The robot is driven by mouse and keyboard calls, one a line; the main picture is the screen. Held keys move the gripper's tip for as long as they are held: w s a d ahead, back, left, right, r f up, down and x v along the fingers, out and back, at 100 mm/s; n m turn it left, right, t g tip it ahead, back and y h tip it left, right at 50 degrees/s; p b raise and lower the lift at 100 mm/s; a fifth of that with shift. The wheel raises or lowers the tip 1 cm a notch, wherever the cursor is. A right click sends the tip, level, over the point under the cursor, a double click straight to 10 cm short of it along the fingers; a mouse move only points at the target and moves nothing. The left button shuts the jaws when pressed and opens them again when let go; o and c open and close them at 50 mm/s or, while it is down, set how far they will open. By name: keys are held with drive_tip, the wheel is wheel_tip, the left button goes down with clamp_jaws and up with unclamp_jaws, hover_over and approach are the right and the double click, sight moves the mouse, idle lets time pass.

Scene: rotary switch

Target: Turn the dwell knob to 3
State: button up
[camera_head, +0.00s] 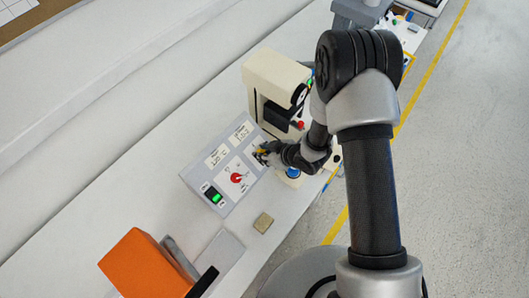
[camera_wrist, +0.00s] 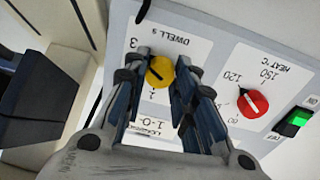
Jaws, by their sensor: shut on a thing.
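The yellow dwell knob (camera_wrist: 160,72) is on the grey control box (camera_head: 188,179), under the label "DWELL S", which appears upside down in the wrist view. A printed 3 (camera_wrist: 133,43) and a printed 1 lie near the knob. My gripper (camera_wrist: 163,66) is shut on the yellow knob, with one finger on each side. The knob's pointer direction is not clear to me. In the head view my gripper (camera_head: 263,156) is at the box's right part and mostly covers the knob.
The red heat knob (camera_wrist: 253,103) is beside the dwell knob, with a green-lit switch (camera_wrist: 298,117) beyond it. A cream machine (camera_head: 277,77) stands close behind the box.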

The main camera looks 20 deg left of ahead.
drive_tip(key=o, duration=1.1)
drive_tip(key=v, duration=1.2)
drive_tip(key=shift+w, duration=0.1)
